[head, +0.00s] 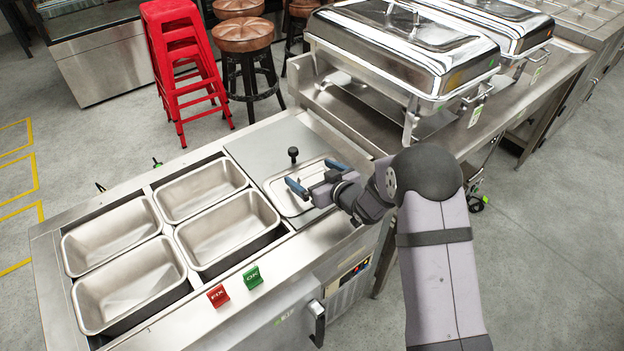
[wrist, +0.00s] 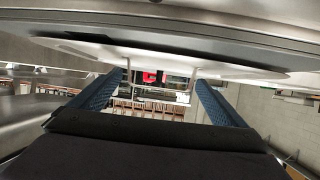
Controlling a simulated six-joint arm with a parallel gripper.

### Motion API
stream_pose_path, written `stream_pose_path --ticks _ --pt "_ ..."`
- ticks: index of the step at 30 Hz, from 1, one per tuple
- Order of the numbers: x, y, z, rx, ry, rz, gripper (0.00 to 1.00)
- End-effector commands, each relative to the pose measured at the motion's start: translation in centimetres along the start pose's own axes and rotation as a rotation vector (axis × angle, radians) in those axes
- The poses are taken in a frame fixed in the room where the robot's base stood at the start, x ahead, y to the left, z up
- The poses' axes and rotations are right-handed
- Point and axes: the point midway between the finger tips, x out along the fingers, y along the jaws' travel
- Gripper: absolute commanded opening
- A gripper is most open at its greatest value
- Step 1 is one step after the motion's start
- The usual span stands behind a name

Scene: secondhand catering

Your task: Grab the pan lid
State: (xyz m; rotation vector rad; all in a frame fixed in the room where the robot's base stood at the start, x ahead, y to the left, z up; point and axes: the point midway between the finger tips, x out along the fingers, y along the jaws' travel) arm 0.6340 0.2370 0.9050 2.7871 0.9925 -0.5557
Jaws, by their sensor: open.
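The pan lid appears to be the rounded rectangular steel piece (head: 278,196) lying on a flat steel plate at the right end of the counter in the head view. My gripper (head: 318,176), with two blue fingers, is over it, open and empty. The gripper and wrist hide much of the lid's middle and right side. A black knob (head: 293,154) stands up near the lid's far edge; I cannot tell whether it belongs to the lid or the plate.
Several open steel pans (head: 205,188) sit in the counter at left. A red sign (head: 218,295) and a green sign (head: 253,277) stand at the front edge. Large chafing dishes (head: 400,50) stand behind right. Red stools (head: 180,60) are stacked behind.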

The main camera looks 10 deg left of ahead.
Motion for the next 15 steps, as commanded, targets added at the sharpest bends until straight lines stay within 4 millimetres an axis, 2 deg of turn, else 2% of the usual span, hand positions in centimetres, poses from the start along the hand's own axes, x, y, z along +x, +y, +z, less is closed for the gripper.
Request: stream_pose_path --ticks 6,7,13,15 --pt "0.08 0.00 -0.01 0.000 0.000 0.000 0.95" --pt "0.07 0.00 -0.01 0.000 0.000 0.000 0.93" --pt "0.06 0.01 -0.01 0.000 0.001 0.000 0.45" --pt "0.05 0.02 -0.15 -0.001 0.003 0.000 0.43"
